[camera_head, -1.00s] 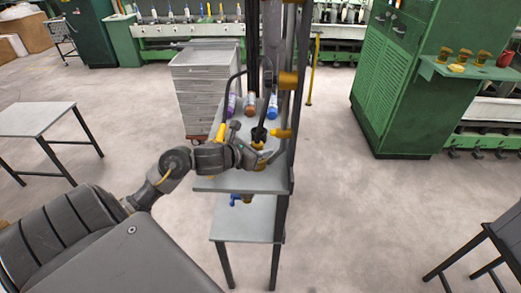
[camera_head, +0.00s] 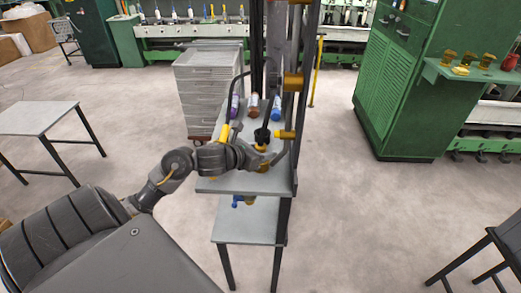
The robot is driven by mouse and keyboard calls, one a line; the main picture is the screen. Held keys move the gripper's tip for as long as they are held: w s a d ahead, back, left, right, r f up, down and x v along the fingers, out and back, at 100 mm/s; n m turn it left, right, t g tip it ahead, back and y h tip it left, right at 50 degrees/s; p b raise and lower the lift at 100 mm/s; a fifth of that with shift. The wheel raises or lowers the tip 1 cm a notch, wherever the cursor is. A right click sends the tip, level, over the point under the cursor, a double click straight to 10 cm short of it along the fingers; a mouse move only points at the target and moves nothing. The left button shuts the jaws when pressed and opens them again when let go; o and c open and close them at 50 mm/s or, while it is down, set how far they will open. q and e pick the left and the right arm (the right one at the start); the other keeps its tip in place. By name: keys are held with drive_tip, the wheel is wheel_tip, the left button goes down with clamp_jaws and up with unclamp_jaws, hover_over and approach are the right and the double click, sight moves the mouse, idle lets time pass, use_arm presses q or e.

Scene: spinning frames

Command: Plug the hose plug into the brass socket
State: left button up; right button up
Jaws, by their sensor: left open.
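My left gripper (camera_head: 270,158) reaches in from the left over the grey shelf of the stand and is open. A black plug-like piece (camera_head: 262,135), which looks like the hose plug, stands just above the gripper. A dark hose (camera_head: 236,88) arcs near it. A small brass piece (camera_head: 262,148) shows directly below the black piece, close to the fingers; I cannot tell whether the two are joined. Another brass fitting (camera_head: 285,134) sticks out from the dark post to the right. Which brass part is the socket is unclear. My right gripper is not in view.
The grey shelf (camera_head: 225,186) carries purple, brown and blue-ended bobbins (camera_head: 277,110) at its back. Dark upright posts (camera_head: 298,110) border it on the right. A grey drawer stack (camera_head: 208,95) stands behind. A green cabinet (camera_head: 405,90) is at right, with open floor between.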

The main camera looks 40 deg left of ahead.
use_arm(q)
drive_tip(key=shift+s+d+f, duration=0.2)
drive_tip(key=shift+d+f, duration=0.05)
drive_tip(key=shift+d, duration=0.1)
drive_tip(key=shift+s, duration=0.15)
drive_tip(key=v, duration=0.8)
drive_tip(key=shift+s+a+r+b, duration=0.3)
drive_tip(key=shift+b, duration=0.1)
drive_tip(key=shift+s+a+r, duration=0.2)
drive_tip(key=shift+s+r, duration=0.05)
drive_tip(key=shift+s, duration=0.1)
drive_tip(key=shift+s+r, duration=0.2)
drive_tip(key=shift+s, duration=0.15)
drive_tip(key=shift+a, duration=0.1)
